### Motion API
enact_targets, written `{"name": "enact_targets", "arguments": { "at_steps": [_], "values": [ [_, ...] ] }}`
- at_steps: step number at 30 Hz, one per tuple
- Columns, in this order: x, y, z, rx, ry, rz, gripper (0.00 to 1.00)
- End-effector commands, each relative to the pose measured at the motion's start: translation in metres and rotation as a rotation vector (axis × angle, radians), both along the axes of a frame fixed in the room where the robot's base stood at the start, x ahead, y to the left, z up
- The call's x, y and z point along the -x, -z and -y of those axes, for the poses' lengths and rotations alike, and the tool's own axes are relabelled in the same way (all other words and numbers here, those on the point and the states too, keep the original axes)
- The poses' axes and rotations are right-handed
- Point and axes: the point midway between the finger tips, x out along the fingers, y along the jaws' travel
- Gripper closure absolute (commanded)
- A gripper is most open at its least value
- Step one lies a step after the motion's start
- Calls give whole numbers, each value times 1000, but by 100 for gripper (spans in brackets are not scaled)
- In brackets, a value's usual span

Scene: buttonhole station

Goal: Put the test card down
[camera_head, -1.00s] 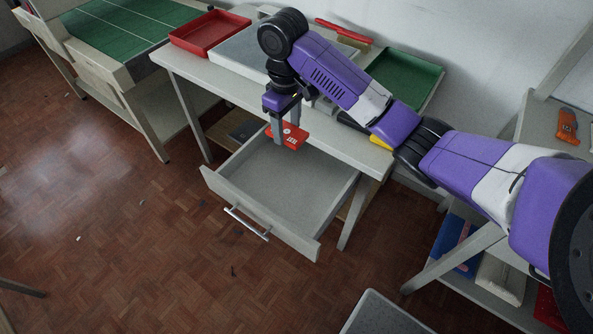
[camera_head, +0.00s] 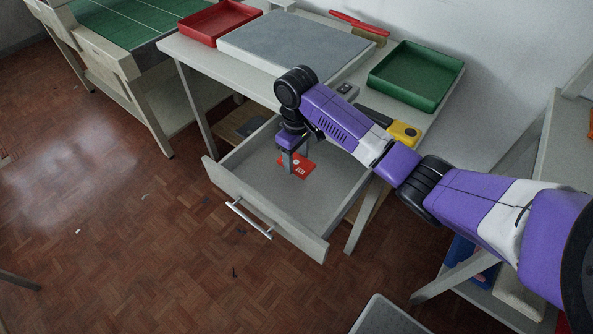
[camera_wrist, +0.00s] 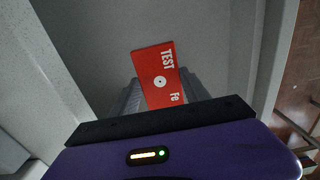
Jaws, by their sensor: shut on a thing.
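The test card (camera_head: 299,167) is a red rectangle with white lettering, held low inside the open grey drawer (camera_head: 228,192). My gripper (camera_head: 293,172) points down into the drawer and is shut on the card. In the wrist view the card (camera_wrist: 155,62) shows "TEST", a white disc and "Fe", and it sticks out beyond the fingers of my gripper (camera_wrist: 162,95). I cannot tell whether the card touches the drawer floor.
On the table above are a red tray (camera_head: 184,32), a grey slab (camera_head: 296,50), a green tray (camera_head: 417,76) and a yellow-ended device (camera_head: 403,132).

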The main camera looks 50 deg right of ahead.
Motion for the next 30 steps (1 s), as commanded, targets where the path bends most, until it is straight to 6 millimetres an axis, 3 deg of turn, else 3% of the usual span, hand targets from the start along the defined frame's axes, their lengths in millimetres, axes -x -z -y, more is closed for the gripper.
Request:
{"name": "enact_targets", "arguments": {
  "at_steps": [15, 27, 28, 30],
  "values": [
    [0, 55, 0, 1, 0, 0, 88],
    [0, 59, 0, 0, 0, 0, 88],
    [0, 59, 0, 0, 0, 0, 42],
    [0, 58, 0, 1, 0, 1, 28]
  ]
}}
